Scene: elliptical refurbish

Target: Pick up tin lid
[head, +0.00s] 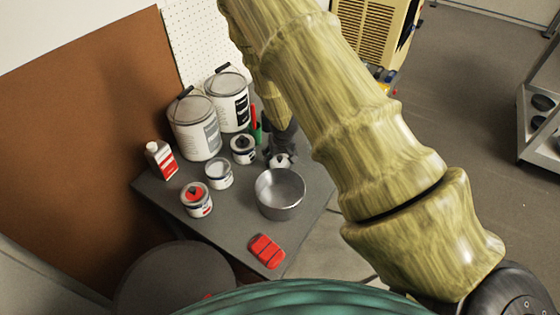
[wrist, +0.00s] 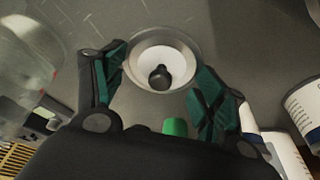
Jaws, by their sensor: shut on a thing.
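The tin lid is a round, pale disc with a grey rim and a black knob; it shows in the wrist view (wrist: 142,53) between my gripper's fingers. In the head view the lid (head: 281,160) is a small pale shape under my gripper (head: 280,148), behind the metal pot. My gripper also shows in the wrist view (wrist: 158,78), its green-padded fingers on either side of the lid, closed on it. The arm and gripper hide part of it in the head view. I cannot tell whether the lid touches the tabletop.
A metal pot (head: 280,204) stands close in front. Small tins (head: 219,180) stand to the left, with two large paint cans (head: 195,139) behind. A red-labelled bottle (head: 161,160) is at the left edge. A red object (head: 267,251) lies near the front of the grey table (head: 225,238).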

